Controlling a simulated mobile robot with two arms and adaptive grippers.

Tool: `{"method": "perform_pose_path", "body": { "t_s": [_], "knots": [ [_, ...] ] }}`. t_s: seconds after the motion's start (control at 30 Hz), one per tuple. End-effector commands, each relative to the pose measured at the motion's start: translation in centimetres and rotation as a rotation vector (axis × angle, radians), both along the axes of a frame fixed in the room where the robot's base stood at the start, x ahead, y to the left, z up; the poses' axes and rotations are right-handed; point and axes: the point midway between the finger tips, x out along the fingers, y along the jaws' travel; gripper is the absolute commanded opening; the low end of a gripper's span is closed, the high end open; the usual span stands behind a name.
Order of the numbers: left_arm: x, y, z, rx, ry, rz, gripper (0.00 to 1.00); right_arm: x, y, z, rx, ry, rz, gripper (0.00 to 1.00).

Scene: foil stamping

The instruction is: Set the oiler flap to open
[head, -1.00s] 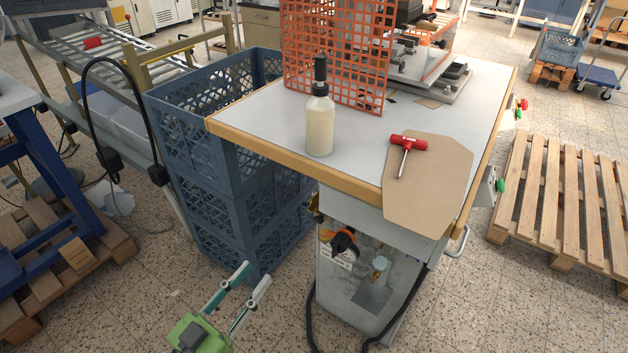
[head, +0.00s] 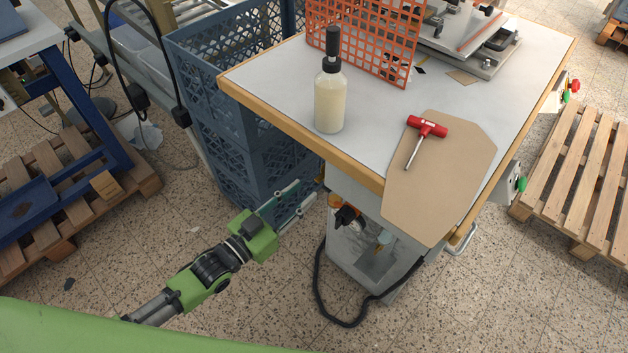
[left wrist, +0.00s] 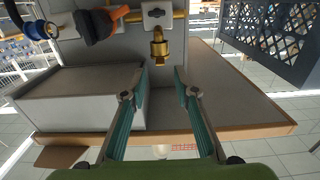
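My left gripper (head: 306,191) is open and empty beside the grey machine base (head: 368,262), below the table's front left corner. In the left wrist view its two teal fingers (left wrist: 160,72) stand apart, with a small brass fitting (left wrist: 158,46) just beyond the gap between their tips. The fitting hangs below a light plate with a dark round spot in this view and looks like the oiler. I cannot make out whether its flap is open or shut. The fingers do not visibly touch it. My right gripper is in neither view.
A black and orange knob (left wrist: 98,24) sits beside the fitting. The tabletop (head: 275,95) overhangs the base and carries a bottle (head: 329,100), a red-handled tool (head: 427,127) and a brown board (head: 435,195). Blue crates (head: 225,120) stand close to the left gripper.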

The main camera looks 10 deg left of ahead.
Motion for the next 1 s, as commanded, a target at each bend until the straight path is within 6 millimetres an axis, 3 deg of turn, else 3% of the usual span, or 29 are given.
{"method": "perform_pose_path", "body": {
  "t_s": [0.1, 0.3, 0.7, 0.8, 1.0],
  "knots": [
    [1.9, -1.3, 0.2, -0.001, -0.003, 0.000, 0.28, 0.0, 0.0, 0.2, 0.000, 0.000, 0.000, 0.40],
    [3.7, -2.7, 0.0, -0.001, -0.001, 0.000, 0.28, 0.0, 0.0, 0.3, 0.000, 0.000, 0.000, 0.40],
    [4.2, -3.0, 0.0, 0.000, 0.000, 0.000, 0.28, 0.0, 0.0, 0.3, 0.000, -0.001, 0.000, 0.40],
    [4.2, -3.0, 0.0, 0.000, 0.000, 0.000, 0.02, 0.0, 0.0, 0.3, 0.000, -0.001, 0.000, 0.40],
    [4.2, -3.0, 0.0, 0.000, 0.000, 0.000, 0.00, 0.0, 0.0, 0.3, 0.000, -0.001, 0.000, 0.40]
  ]
}}
